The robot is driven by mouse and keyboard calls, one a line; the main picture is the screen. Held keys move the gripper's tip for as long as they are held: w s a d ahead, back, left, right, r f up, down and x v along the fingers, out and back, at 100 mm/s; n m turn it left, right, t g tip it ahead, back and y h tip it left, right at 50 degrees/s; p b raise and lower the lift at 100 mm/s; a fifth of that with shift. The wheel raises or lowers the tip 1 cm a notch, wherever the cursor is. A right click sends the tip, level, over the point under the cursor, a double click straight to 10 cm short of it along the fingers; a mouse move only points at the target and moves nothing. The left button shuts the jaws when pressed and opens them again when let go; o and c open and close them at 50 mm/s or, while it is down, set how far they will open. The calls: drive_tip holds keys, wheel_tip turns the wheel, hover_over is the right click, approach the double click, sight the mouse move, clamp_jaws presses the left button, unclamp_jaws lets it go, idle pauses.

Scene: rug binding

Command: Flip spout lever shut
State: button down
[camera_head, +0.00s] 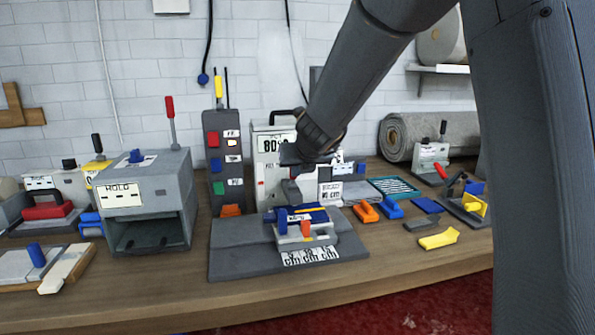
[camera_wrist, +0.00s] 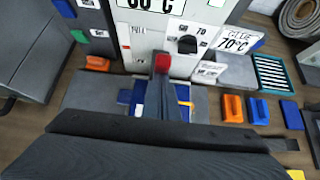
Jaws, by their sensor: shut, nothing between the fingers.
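The white glue machine (camera_head: 264,165) stands at the back of the bench, behind my gripper. In the wrist view its white front (camera_wrist: 205,35) carries temperature labels and a dark spout-like part (camera_wrist: 187,45). My gripper (camera_head: 291,192) is shut and empty, pointing down in front of the machine, above a grey board. In the wrist view a narrow dark bar rises mid-frame to a red tip (camera_wrist: 162,64), just left of the dark part. I cannot tell whether this red piece is the lever's knob. My arm hides part of the machine, and contact is unclear.
A grey board (camera_head: 235,262) holds a blue and white block (camera_head: 303,232) below my gripper. A grey HOLD box (camera_head: 147,195) and a dark button tower (camera_head: 226,160) stand left. Orange and blue blocks (camera_head: 390,208) lie right. The front bench edge is clear.

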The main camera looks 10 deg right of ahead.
drive_tip(key=shift+w+r+p, duration=1.45)
drive_tip(key=shift+w+p, duration=0.25)
drive_tip(key=shift+a, duration=0.1)
drive_tip(key=w+r+p+v, duration=0.1)
drive_tip(key=p+v, duration=0.7)
drive_tip(key=v, duration=0.2)
drive_tip(key=shift+s+r, duration=0.15)
drive_tip(key=shift+r, duration=0.45)
